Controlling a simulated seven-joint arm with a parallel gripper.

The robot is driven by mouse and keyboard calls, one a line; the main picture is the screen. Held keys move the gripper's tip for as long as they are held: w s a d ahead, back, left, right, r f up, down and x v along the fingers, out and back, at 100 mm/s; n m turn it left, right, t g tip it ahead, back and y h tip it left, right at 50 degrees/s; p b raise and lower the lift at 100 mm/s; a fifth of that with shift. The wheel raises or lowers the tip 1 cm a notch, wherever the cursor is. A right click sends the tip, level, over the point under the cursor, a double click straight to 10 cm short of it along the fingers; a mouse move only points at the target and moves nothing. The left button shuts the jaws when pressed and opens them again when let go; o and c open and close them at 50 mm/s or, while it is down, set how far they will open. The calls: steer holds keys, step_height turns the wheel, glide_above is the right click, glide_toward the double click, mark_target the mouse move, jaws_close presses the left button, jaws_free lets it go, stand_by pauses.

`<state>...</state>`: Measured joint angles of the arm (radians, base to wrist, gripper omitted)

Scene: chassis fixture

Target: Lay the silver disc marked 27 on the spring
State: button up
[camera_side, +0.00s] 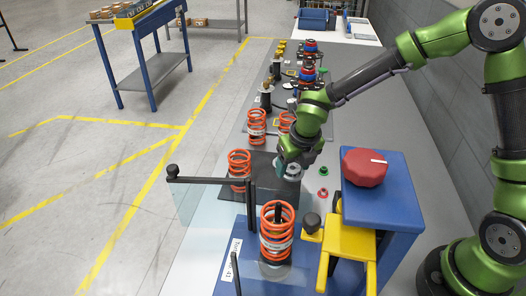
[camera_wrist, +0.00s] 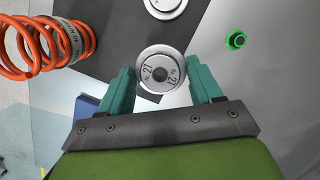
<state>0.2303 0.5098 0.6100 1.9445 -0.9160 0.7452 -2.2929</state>
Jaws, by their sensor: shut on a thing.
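The silver disc marked 27 (camera_wrist: 160,68) is between the teal fingertips of my gripper (camera_wrist: 160,85) in the wrist view, its label facing the camera. My gripper (camera_side: 291,172) is shut on the disc, over the dark mat in the side view. An orange spring (camera_side: 239,168) stands on the mat's left part, and it also shows at upper left in the wrist view (camera_wrist: 45,45). Another orange spring (camera_side: 277,234) stands upright around a dark post in the blue fixture nearer the camera. The disc is apart from both springs.
A second silver disc (camera_wrist: 166,5) lies on the dark mat (camera_wrist: 105,60). A green nut (camera_wrist: 236,40) lies on the grey table. The blue fixture has a red knob (camera_side: 365,167), a yellow bracket (camera_side: 346,249) and a clear panel with a black bar (camera_side: 211,181). More springs (camera_side: 256,124) stand farther back.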

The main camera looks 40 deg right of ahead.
steer(key=shift+s+a+r, duration=0.15)
steer(key=shift+s+r, duration=0.15)
steer(key=shift+s, duration=0.05)
steer(key=s+a+r, duration=0.5)
steer(key=a+r, duration=0.5)
steer(key=r, duration=0.2)
steer(key=shift+s+a+r, duration=0.9)
steer(key=shift+s+a, duration=0.3)
steer(key=shift+s, duration=0.6)
steer(key=shift+s+a+r, duration=0.95)
steer(key=shift+s+a, duration=0.3)
steer(key=shift+s, duration=0.55)
steer(key=shift+s+a+r, duration=0.9)
steer(key=shift+s+a, duration=0.3)
steer(key=shift+s, duration=0.6)
steer(key=shift+f, duration=0.2)
steer(key=shift+f, duration=1)
steer(key=shift+f, duration=0.5)
steer(key=shift+f, duration=0.15)
